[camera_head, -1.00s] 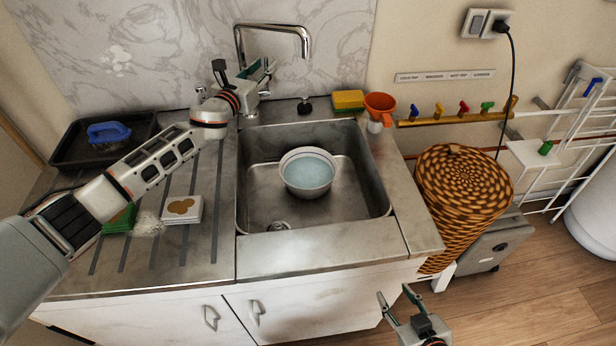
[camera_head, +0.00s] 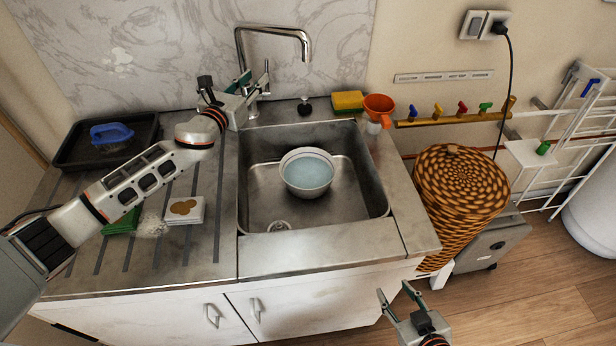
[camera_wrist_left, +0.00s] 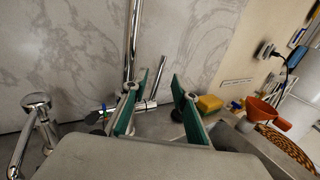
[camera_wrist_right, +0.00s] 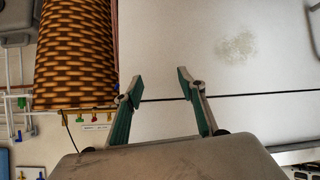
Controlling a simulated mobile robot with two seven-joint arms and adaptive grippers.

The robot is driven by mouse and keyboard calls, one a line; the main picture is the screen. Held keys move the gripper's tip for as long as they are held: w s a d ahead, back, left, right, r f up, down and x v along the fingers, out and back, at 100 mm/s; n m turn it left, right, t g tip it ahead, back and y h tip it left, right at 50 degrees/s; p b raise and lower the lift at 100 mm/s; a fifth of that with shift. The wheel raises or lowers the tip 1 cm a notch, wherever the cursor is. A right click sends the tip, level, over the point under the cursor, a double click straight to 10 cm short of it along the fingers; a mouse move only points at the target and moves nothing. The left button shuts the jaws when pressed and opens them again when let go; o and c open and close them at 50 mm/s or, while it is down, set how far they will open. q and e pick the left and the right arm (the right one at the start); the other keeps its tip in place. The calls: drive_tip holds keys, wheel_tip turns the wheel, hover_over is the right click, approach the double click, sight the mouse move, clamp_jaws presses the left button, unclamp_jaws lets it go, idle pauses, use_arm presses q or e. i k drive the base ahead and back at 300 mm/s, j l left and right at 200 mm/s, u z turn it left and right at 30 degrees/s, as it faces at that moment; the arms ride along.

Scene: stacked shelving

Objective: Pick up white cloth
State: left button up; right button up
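My left gripper (camera_head: 262,88) is near the tap behind the sink, well away from the square. In the left wrist view its fingers (camera_wrist_left: 153,92) are apart with nothing between them. My right gripper (camera_head: 396,294) is low in front of the cabinet. In the right wrist view its fingers (camera_wrist_right: 154,88) are apart and empty, facing the white cabinet front.
The steel sink (camera_head: 256,220) holds a bowl (camera_head: 307,174). The tap (camera_head: 272,30) rises behind it. A green item (camera_head: 122,222) lies beside the square. A dark tray (camera_head: 72,152) with a blue brush stands far left. A wicker basket (camera_head: 462,190) stands right.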

sight(187, 210)
drive_tip(key=k, duration=1.5)
